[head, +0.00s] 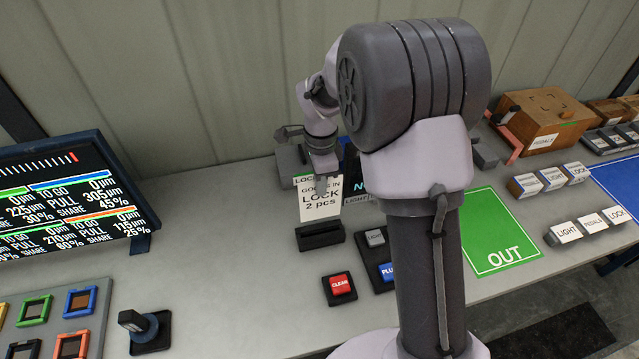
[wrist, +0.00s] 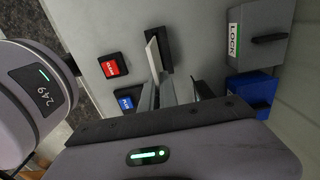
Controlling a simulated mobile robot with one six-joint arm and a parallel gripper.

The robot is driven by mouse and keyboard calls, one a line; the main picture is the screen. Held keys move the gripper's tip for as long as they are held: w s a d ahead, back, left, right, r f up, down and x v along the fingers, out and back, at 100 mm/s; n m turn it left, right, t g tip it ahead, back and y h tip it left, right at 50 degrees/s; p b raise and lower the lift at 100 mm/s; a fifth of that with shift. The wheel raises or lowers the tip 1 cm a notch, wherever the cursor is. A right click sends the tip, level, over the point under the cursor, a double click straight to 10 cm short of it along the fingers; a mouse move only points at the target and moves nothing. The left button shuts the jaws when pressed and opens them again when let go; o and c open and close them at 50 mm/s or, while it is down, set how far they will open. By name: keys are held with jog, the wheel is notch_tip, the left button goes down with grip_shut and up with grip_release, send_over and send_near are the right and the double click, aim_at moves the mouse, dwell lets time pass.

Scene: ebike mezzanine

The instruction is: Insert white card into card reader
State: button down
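The white card (head: 320,203), printed "GOODS IN LOCK 2 pcs", is upright just above the black card reader (head: 320,236) in the head view. Its lower edge meets the reader's top in the picture; I cannot tell whether it is in the slot. My gripper (head: 322,178) is at the card's upper edge, partly hidden behind it. In the wrist view, my gripper (wrist: 160,92) has its fingers closed about the card (wrist: 153,58), seen nearly edge-on. The dark reader (wrist: 160,42) lies just beyond and beside the card.
A red CLEAR button (head: 340,287) and a blue button (head: 388,271) stand in front of the reader. A green OUT mat (head: 490,230) lies to the right. A grey LOCK box (wrist: 258,35) and blue box (wrist: 252,90) are nearby. A display (head: 70,200) stands left.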

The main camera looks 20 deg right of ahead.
aim_at(320, 210)
jog(key=shift+f+b, duration=2.6)
jog(key=shift+f, duration=0.35)
jog(key=shift+f+b, duration=2.25)
jog(key=shift+f, duration=0.05)
jog(key=c, duration=1.6)
grip_release()
jog(key=shift+o, duration=0.2)
jog(key=shift+r, duration=0.1)
notch_tip(320, 210, up, 17)
jog(key=p, duration=0.5)
jog(key=shift+r, duration=0.15)
